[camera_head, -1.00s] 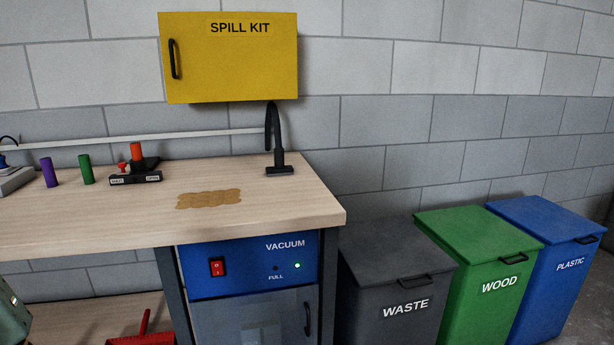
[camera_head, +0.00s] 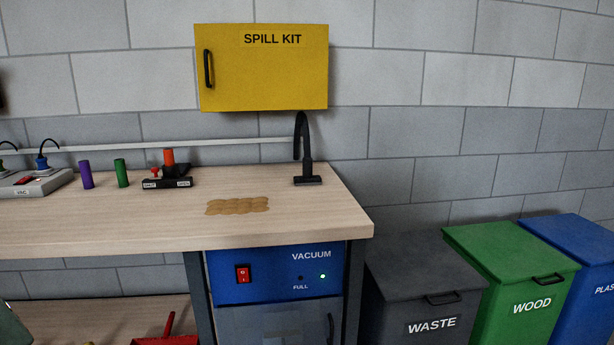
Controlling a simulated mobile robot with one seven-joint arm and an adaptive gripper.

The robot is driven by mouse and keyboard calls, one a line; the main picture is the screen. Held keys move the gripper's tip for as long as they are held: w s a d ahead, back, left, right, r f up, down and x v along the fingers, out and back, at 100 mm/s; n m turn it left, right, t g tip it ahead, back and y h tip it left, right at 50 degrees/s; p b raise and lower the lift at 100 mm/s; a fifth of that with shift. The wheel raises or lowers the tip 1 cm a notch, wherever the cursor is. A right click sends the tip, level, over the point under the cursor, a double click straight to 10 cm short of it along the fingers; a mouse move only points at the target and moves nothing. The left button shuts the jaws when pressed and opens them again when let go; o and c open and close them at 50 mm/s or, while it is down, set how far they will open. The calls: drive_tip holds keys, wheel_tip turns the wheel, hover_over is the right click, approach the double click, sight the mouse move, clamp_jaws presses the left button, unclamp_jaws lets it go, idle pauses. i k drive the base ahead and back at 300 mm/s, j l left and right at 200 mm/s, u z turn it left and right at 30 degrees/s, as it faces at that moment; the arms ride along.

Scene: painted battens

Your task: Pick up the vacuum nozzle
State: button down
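The black vacuum nozzle (camera_head: 307,180) stands near the back right corner of the wooden bench (camera_head: 320,220). It has a flat wide foot, and its black hose (camera_head: 301,125) arches up behind it below the yellow cabinet. The blue vacuum unit (camera_head: 275,278) sits under the bench with a red switch and a lit green lamp. My gripper is not in view. A green edge at the lower left corner cannot be made out clearly.
A tan patch of spilled material (camera_head: 238,206) lies left of the nozzle. A black stand with an orange cylinder (camera_head: 168,175), green (camera_head: 121,173) and purple (camera_head: 86,174) cylinders and a power strip (camera_head: 35,183) stand further left. Lidded bins (camera_head: 425,265) stand right of the bench.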

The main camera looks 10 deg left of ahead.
sight(307, 178)
drive_tip(key=u, duration=0.35)
drive_tip(key=i+l+u, duration=0.1)
drive_tip(key=l+u, duration=0.25)
drive_tip(key=i+l+u, duration=0.1)
drive_tip(key=u, duration=0.3)
drive_tip(key=l+u, duration=0.8)
drive_tip(key=l, duration=1.25)
drive_tip(key=k+l, duration=0.1)
drive_tip(key=l, duration=0.45)
drive_tip(key=l+u, duration=0.1)
drive_tip(key=l, duration=0.45)
drive_tip(key=k+l, duration=0.15)
drive_tip(key=l, duration=0.4)
drive_tip(key=i, duration=0.45)
